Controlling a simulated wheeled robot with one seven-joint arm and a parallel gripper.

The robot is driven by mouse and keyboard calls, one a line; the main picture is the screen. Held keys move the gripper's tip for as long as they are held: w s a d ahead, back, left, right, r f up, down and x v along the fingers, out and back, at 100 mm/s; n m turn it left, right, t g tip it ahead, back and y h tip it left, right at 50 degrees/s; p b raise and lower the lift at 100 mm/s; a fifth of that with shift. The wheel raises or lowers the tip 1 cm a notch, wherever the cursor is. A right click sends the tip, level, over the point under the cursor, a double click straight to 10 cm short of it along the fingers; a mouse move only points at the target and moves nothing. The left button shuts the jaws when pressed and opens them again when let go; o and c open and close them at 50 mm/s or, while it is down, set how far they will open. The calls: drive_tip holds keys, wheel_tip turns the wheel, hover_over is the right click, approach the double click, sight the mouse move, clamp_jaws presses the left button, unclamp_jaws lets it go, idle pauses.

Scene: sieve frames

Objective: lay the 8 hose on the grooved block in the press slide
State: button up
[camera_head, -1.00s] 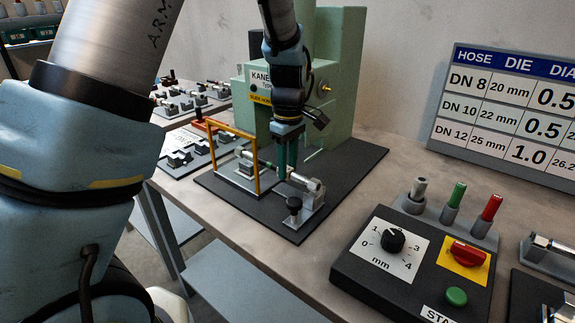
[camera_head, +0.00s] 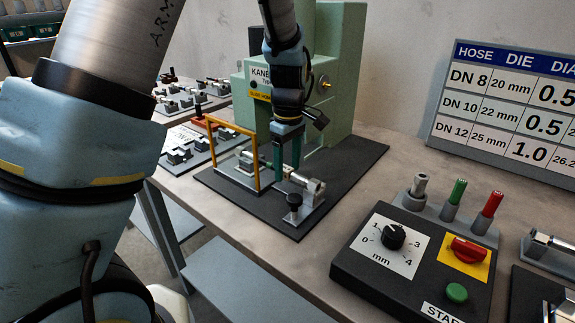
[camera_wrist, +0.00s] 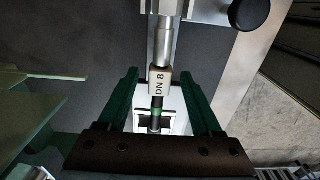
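The 8 hose (camera_wrist: 159,84) carries a pale "DN 8" tag, with a silver fitting at one end and a dark part with a green band at the other. It lies between my spread fingers in the wrist view, with a gap on each side. Its silver fitting (camera_head: 314,186) shows right of my fingers in the head view. The dark end lies over a bright block (camera_wrist: 174,106), partly hidden by my gripper; whether it sits in the groove is unclear. My gripper (camera_head: 286,180) is open, pointing down over the slide at the press (camera_head: 335,75).
A yellow guard frame (camera_head: 257,162) stands close left of my fingers. A black knob (camera_head: 293,200) rises near the slide's front. The control box (camera_head: 355,272) is at the right front. Bare table lies between it and the press mat (camera_head: 215,182).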

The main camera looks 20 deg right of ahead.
wheel_tip(320, 180, up, 11)
drive_tip(key=b, duration=0.2)
idle(0.6)
drive_tip(key=shift+s+f, duration=0.1)
